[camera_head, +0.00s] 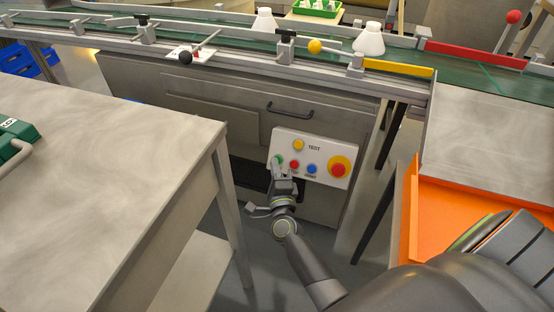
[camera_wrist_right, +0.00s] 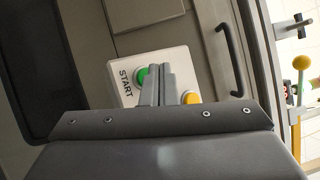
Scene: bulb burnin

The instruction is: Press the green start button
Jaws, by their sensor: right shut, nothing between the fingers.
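The white control panel (camera_head: 330,150) is on the front of the cabinet below the conveyor. The green start button (camera_head: 279,160) is at its left end, partly hidden by my right gripper (camera_head: 278,166). In the right wrist view the green button (camera_wrist_right: 142,76) shows beside the word START, at the left of my shut, empty fingers (camera_wrist_right: 160,70). The fingertips overlap the button's edge in that view; I cannot tell whether they touch it. Red (camera_head: 294,165), blue (camera_head: 311,169) and yellow (camera_head: 298,145) buttons sit nearby, with a large red stop button (camera_head: 338,168) on yellow. My left gripper is not in view.
A grey table (camera_head: 110,160) fills the left. The conveyor (camera_head: 230,38) with white bulbs (camera_head: 369,40) runs above the cabinet. A drawer handle (camera_head: 288,112) sticks out above the panel. An orange tray (camera_head: 440,200) is at the right.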

